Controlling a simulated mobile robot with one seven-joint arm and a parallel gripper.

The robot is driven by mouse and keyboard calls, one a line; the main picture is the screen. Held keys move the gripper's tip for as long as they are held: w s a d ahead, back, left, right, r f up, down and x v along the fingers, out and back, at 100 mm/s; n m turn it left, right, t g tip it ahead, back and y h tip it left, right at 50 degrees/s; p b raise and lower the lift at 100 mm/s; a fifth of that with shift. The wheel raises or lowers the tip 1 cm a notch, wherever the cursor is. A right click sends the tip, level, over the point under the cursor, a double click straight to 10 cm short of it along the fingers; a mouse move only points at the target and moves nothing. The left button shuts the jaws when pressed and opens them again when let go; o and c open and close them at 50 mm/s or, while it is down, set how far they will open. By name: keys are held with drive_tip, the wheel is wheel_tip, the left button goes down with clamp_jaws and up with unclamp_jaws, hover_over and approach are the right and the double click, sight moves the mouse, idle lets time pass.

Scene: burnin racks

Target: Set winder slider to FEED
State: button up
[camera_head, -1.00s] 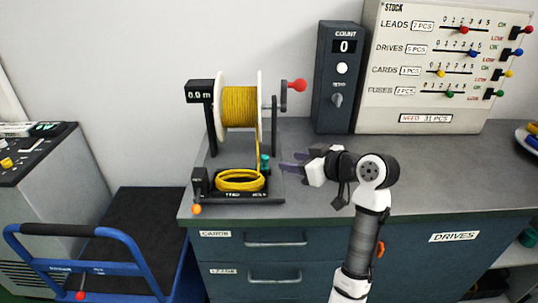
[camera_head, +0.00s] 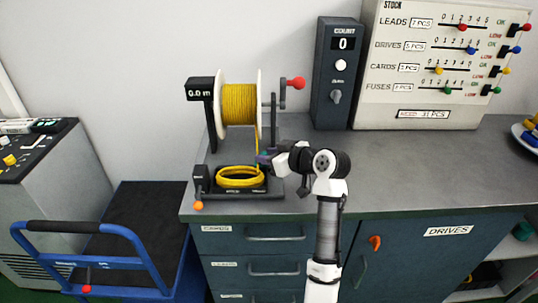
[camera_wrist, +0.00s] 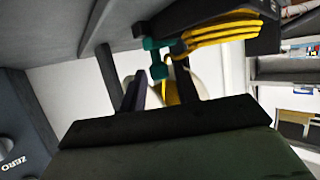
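The winder (camera_head: 213,150) stands on the bench with a spool of yellow cable (camera_head: 238,104), a display reading 0.0 m (camera_head: 200,92) and a red crank knob (camera_head: 295,83). A teal knob (camera_wrist: 155,58), which looks like the winder's slider, shows in the wrist view just beyond my fingertips. My gripper (camera_head: 264,158) is at the right side of the winder base, close to this knob, which it mostly hides in the head view. In the wrist view my gripper (camera_wrist: 160,82) has its fingers apart, with a gap between them. Contact with the knob cannot be told. The slider's labels are unreadable.
Coiled yellow cable (camera_head: 240,178) lies in the winder's front tray. An orange knob (camera_head: 198,205) sits at its front left. A dark count box (camera_head: 336,75) and the stock panel (camera_head: 430,65) stand behind on the right.

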clamp_jaws()
hover_over(245, 173)
drive_tip(key=shift+w+a+r+b, duration=0.1)
drive_tip(key=shift+a+b, duration=0.15)
drive_tip(key=shift+b, duration=0.1)
drive_tip(key=shift+o, duration=1.5)
unclamp_jaws()
drive_tip(key=shift+a, duration=0.15)
drive_tip(key=shift+s+d, duration=0.2)
drive_tip(key=shift+d, duration=0.15)
drive_tip(key=b+v, duration=0.3)
drive_tip(key=v, duration=1)
drive_tip(key=shift+r, duration=0.15)
